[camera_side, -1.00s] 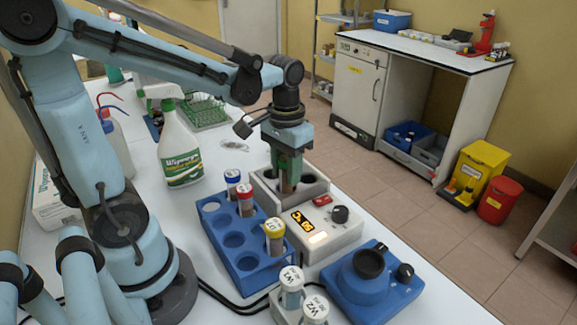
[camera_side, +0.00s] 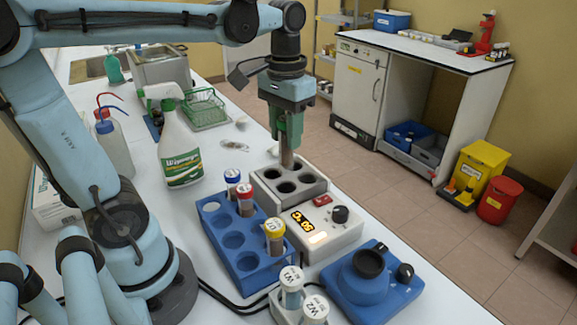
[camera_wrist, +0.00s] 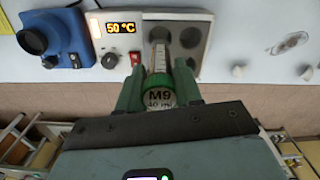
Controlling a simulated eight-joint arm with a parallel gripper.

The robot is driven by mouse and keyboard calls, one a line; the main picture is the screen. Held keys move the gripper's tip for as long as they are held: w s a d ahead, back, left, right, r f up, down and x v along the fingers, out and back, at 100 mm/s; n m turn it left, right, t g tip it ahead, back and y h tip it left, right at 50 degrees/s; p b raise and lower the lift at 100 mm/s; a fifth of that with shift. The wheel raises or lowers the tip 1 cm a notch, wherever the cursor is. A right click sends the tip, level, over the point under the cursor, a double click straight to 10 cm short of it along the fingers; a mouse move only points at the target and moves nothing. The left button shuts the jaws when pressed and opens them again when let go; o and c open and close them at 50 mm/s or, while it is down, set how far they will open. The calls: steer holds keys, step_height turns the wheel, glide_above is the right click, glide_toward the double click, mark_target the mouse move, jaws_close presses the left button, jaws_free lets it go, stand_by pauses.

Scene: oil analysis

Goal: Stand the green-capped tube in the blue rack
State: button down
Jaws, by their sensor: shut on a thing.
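My gripper (camera_side: 288,142) is shut on the green-capped tube (camera_side: 287,159) and holds it upright over the heating block (camera_side: 262,191). In the wrist view the tube's green cap (camera_wrist: 160,98), labelled M9, sits between the fingers, with the clear body (camera_wrist: 159,56) beyond it. The tube's lower end is at or just above the block's holes; I cannot tell whether it is fully clear. The blue rack (camera_side: 257,262) stands left of and nearer than the block.
The heater's display (camera_side: 301,220) reads 50 °C. A blue device with a black cup (camera_side: 370,263) and white-capped tubes (camera_side: 291,278) stand nearer the front. A spray bottle (camera_side: 180,150) and a green wire rack (camera_side: 204,108) stand behind the blue rack.

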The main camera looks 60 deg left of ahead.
stand_by(0.5)
steer(key=s+d, duration=0.5)
steer(key=s, duration=0.4)
steer(key=shift+s+f, duration=0.1)
steer(key=shift+f, duration=5.65)
steer(key=c, duration=0.7)
jaws_free()
